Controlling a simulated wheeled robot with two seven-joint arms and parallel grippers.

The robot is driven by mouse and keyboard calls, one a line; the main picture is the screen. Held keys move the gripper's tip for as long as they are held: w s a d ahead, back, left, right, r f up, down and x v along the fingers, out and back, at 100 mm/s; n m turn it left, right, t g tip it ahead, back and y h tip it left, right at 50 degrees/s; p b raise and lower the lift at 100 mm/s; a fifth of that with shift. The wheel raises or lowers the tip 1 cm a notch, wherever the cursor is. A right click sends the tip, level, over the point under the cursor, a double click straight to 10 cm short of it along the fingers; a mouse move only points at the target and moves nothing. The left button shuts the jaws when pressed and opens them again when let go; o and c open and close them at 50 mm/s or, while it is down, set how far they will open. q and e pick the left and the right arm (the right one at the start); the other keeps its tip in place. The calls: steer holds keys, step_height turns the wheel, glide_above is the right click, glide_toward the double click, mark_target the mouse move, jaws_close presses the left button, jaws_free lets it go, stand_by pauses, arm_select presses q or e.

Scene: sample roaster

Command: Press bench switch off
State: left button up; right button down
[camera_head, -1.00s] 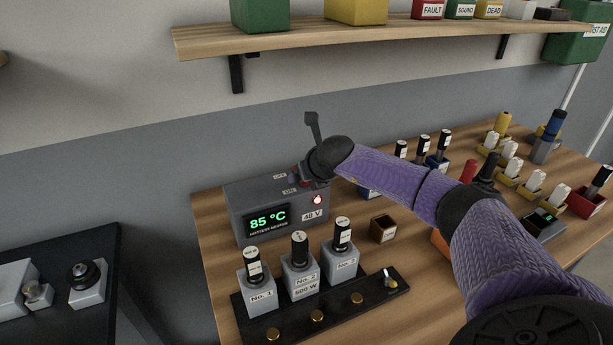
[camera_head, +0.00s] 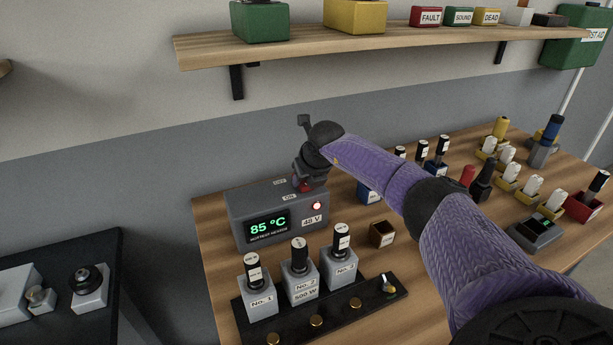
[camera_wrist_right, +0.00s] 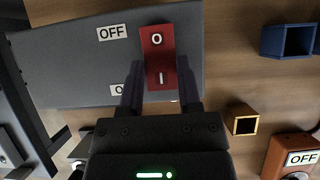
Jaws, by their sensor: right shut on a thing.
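The bench switch is a red rocker marked O and I (camera_wrist_right: 157,48) on top of the grey heater box (camera_head: 240,222). In the wrist view an OFF label (camera_wrist_right: 112,33) lies beside its O end, and a partly hidden label lies beside its I end. My right gripper (camera_wrist_right: 160,70) has one finger on each side of the rocker's I half and is shut on the rocker. In the head view this gripper (camera_head: 305,184) points down at the box top and mostly hides the rocker. My left gripper is not in view.
A black rack (camera_head: 345,312) with several labelled grey blocks stands in front of the box. A small brown open box (camera_head: 382,234) is to the right. An orange unit with another OFF label (camera_wrist_right: 290,158) shows in the wrist view. A wooden shelf (camera_head: 400,45) hangs above.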

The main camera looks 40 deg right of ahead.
steer(key=shift+w+f+g+y+b, duration=0.1)
steer(key=shift+w+g+y+b, duration=0.2)
steer(key=shift+g+b, duration=0.5)
steer(key=shift+b, duration=0.5)
steer(key=shift+r+g, duration=0.25)
steer(key=shift+g, duration=0.05)
steer(key=shift+d, duration=0.1)
steer(key=shift+c, duration=1.4)
jaws_free()
steer(key=p+v, duration=0.3)
steer(key=v, duration=0.7)
steer(key=shift+p, duration=0.3)
